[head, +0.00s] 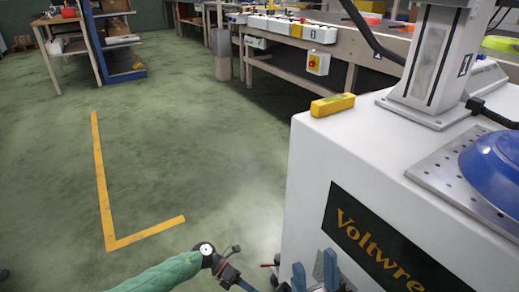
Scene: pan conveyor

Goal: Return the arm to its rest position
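My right gripper (315,273) is at the bottom edge, in front of the white machine. Its two blue fingers point up with a gap between them, and I see nothing held there. The rest of it is cut off by the frame. A blue rounded pan (497,168) sits on a perforated metal plate (440,180) on the machine, partly cut off at the right edge.
The white machine (310,160) fills the right side, with a yellow block (332,104) on its edge and a grey column (433,60) on top. A workbench (345,55) stands behind. Green floor with a yellow line (102,190) is clear at left.

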